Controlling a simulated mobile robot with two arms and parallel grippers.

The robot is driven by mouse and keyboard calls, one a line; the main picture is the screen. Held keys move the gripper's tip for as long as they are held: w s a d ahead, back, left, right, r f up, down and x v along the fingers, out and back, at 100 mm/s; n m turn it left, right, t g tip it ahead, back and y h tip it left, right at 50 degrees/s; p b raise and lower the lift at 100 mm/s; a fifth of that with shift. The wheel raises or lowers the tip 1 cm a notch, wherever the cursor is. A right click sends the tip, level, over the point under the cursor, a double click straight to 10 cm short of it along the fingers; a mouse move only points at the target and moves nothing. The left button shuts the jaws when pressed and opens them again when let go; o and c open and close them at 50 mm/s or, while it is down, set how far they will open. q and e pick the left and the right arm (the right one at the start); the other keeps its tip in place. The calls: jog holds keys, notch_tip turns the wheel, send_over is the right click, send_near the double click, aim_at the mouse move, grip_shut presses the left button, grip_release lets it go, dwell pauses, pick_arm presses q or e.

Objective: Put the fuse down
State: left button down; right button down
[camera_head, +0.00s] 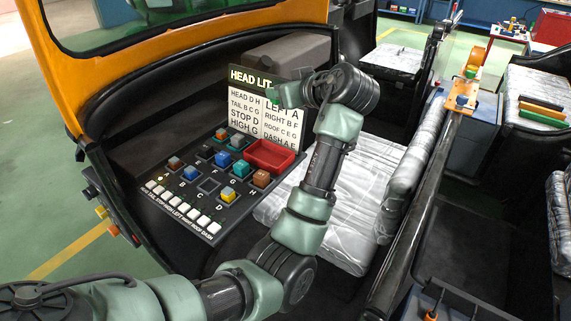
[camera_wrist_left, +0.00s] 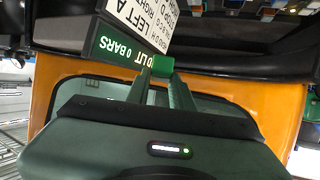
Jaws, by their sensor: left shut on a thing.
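A small green fuse (camera_wrist_left: 163,66) shows between the fingertips of my left gripper in the left wrist view. In the head view my left gripper (camera_head: 275,96) is in front of the sign board, above the red tray (camera_head: 284,164), and the fuse is hard to tell apart from the fingers. The gripper is shut on the fuse. The black fuse panel (camera_head: 209,203) holds several coloured fuses, among them a blue one (camera_head: 223,159) and an orange-brown one (camera_head: 262,178). One socket (camera_head: 209,186) in the front row looks empty. My right gripper is not in view.
The sign board (camera_head: 280,122) stands upright behind the panel; its header (camera_wrist_left: 122,48) shows in the left wrist view. White switches (camera_head: 182,209) line the panel's front edge. A wrapped seat (camera_head: 330,215) lies to the right, with a long dark rail (camera_head: 412,225) beyond it.

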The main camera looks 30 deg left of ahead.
pick_arm(q)
notch_tip(320, 180, down, 14)
jog(key=shift+a+r+p, duration=0.1)
jog(key=shift+a+p, duration=0.05)
jog(key=shift+p, duration=0.3)
jog(key=shift+f, duration=2.45)
jog(key=shift+f, duration=0.1)
jog(key=c, duration=1.6)
grip_release()
jog(key=shift+f, duration=0.1)
jog(key=shift+c, duration=0.2)
jog(key=shift+o, duration=0.6)
